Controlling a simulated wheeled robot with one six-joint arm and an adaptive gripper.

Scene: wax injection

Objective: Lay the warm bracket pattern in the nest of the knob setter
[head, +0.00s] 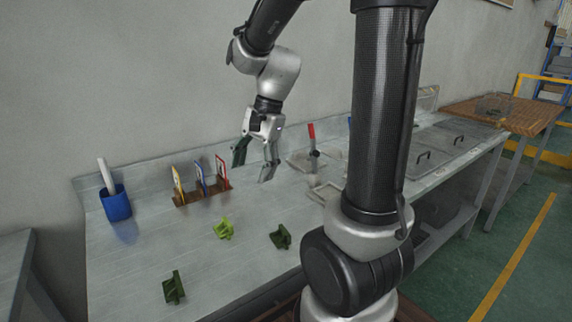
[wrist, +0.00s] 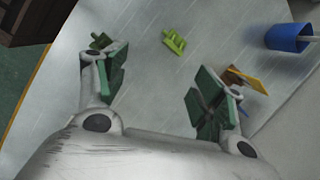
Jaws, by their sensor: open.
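A bright green bracket-like pattern (head: 223,229) lies on the bench, and two dark green ones lie apart from it, one to the right (head: 281,237) and one at the front left (head: 173,288). I cannot tell by sight which is warm. The bright one also shows in the wrist view (wrist: 174,41). My gripper (head: 254,165) is open and empty above the bench, behind the patterns; its green-padded fingers (wrist: 160,85) are spread wide. A red-handled device (head: 312,152), probably the knob setter, stands right of my gripper. Its nest is not clear.
A blue cup (head: 116,206) with a white stick stands at the left. A brown rack (head: 203,194) holds yellow, blue and red-edged cards near the wall. Lidded bins (head: 457,140) lie at the right. My arm hides part of the bench. The left front is mostly clear.

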